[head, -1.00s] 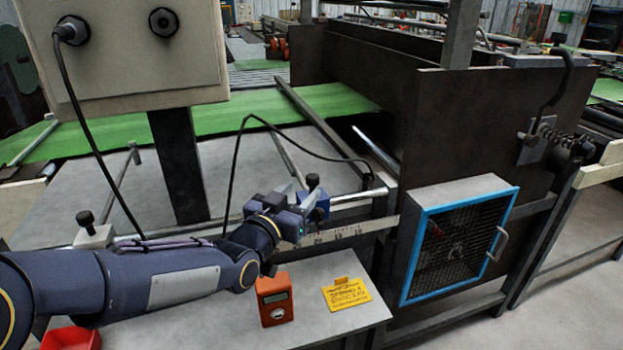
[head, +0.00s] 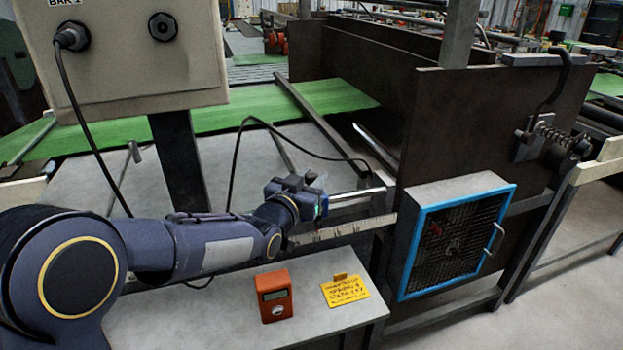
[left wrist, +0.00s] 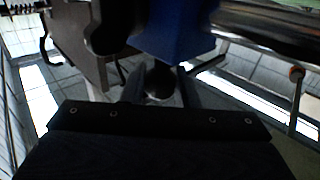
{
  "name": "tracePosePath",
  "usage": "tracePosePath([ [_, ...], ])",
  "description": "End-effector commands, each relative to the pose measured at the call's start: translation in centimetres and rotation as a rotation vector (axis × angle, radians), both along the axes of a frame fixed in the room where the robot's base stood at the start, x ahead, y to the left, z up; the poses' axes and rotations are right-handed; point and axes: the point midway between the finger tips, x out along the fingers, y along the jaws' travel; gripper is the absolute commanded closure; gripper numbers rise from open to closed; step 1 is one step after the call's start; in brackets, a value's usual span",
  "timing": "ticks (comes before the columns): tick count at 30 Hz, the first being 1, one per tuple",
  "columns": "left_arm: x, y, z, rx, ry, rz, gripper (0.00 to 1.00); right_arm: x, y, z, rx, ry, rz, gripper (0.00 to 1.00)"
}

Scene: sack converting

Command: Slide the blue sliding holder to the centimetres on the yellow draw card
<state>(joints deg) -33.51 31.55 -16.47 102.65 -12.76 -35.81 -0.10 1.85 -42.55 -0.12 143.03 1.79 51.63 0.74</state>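The blue sliding holder shows as a small blue patch (head: 323,207) on the metal rail, mostly hidden behind my left gripper (head: 298,189). In the left wrist view it is a blue block (left wrist: 175,35) at the top. There my gripper's two fingers (left wrist: 160,92) stand apart, with a dark round knob between them; whether they press on it I cannot tell. A pale graduated scale (head: 345,230) runs below the rail. The yellow draw card (head: 345,290) lies on the grey table; its writing is too small to read surely. My right gripper is out of view.
An orange meter (head: 273,295) stands on the grey table (head: 235,315) left of the card. A blue-framed mesh box (head: 457,238) is at the rail's right end. A grey control box (head: 130,60) on a dark post and a hanging black cable (head: 237,155) are behind my arm.

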Motion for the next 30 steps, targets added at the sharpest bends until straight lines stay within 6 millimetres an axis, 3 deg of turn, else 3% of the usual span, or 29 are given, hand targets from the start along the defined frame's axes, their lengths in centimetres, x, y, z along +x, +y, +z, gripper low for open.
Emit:
tracePosePath([
  [1, 0.0, 0.0, 0.0, 0.0, 0.0, 0.0, 0.88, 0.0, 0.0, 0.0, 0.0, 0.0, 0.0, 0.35],
  [4, 0.0, 0.0, 0.0, 0.0, 0.0, 0.0, 1.0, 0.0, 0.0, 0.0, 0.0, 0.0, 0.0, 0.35],
  [10, -0.1, 0.4, -0.1, -0.002, 0.0, 0.001, 1.0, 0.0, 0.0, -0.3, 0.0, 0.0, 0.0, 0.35],
  [18, -1.3, 4.5, -0.2, -0.003, -0.001, 0.005, 1.0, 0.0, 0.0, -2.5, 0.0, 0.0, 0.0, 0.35],
  [28, -1.5, 4.8, 0.0, 0.001, 0.0, 0.001, 1.0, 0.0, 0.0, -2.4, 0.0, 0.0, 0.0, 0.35],
  [29, -1.5, 4.8, 0.0, 0.001, 0.0, 0.001, 0.71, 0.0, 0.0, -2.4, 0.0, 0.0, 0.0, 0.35],
  [30, -1.5, 4.8, 0.0, 0.001, 0.0, 0.001, 0.66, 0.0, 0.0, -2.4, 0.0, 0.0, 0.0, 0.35],
])
